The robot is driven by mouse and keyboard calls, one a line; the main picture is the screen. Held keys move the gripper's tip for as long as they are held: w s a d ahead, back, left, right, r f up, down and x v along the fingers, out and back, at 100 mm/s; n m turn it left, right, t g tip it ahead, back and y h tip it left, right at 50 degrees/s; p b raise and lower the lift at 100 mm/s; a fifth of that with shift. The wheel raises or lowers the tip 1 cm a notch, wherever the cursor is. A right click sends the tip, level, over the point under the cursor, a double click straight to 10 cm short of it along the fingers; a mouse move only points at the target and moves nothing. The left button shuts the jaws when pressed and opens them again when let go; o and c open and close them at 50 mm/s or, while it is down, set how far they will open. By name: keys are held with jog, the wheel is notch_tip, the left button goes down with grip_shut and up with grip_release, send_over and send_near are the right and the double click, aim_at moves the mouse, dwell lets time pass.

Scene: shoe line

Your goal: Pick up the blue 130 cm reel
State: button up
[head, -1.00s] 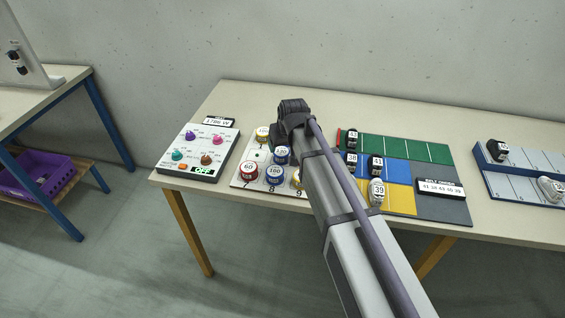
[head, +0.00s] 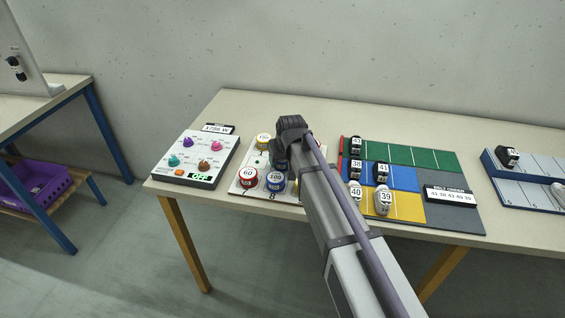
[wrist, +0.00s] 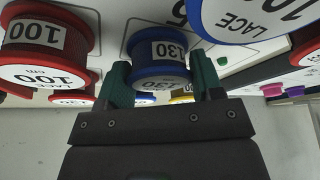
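The blue reel marked 130 (wrist: 160,52) stands between the two green fingers of my gripper (wrist: 162,82) in the wrist view. The fingers straddle it, one on each side, with narrow gaps apparent; firm contact does not show. In the head view my gripper (head: 281,163) is low over the reel board (head: 240,187) and mostly hides this reel.
A larger blue reel (head: 275,182) and a red reel (head: 247,178) stand close in front; a yellow reel (head: 263,141) is behind. Another red reel (wrist: 45,45) shows beside the gripper. A control panel (head: 199,158) lies left, and a coloured shoe mat (head: 440,158) right.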

jog(key=shift+c, duration=0.9)
jog(key=shift+r, duration=0.1)
